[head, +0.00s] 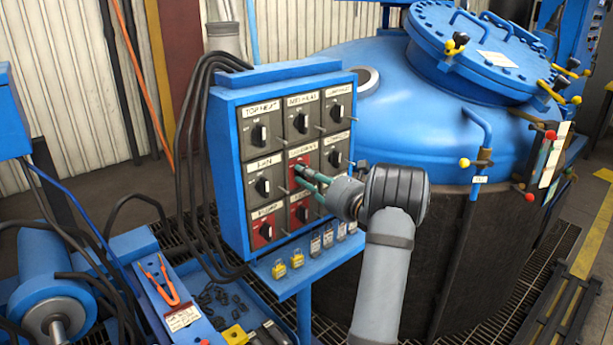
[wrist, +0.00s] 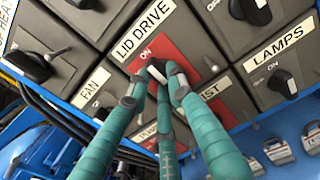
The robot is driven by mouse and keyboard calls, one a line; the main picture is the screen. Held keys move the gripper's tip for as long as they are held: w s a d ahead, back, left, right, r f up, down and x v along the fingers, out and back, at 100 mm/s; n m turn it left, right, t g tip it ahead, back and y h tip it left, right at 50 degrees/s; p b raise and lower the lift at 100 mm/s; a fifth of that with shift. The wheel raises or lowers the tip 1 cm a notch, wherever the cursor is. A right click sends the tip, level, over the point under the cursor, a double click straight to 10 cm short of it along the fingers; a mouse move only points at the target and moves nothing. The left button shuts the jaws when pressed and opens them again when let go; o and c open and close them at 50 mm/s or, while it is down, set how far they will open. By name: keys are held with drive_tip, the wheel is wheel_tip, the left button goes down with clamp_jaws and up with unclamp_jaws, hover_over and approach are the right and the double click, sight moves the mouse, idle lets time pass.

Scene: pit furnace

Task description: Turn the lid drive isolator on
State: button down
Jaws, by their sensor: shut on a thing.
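The lid drive isolator is a grey switch box with a red face (wrist: 182,50) and a "LID DRIVE" label (wrist: 143,28). In the head view its red face (head: 305,158) is in the middle of the switch cabinet (head: 229,180). My gripper (wrist: 158,74) has teal fingers, shut on the isolator's dark knob. The fingers hide much of the knob, so I cannot tell its exact angle. The word "ON" shows just above the knob. In the head view my gripper (head: 301,176) reaches the isolator from the right.
Other rotary switches surround it, including fan (wrist: 96,103), lamps (wrist: 282,82) and top heat (head: 260,134). Thin pins stick out between boxes. The blue furnace (head: 420,110) stands behind to the right, a cluttered bench at lower left.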

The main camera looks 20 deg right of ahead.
drive_tip(key=c, duration=1.5)
unclamp_jaws()
drive_tip(key=shift+c, duration=0.2)
drive_tip(key=v, duration=1.2)
drive_tip(key=shift+w, duration=0.1)
drive_tip(key=x, duration=1.2)
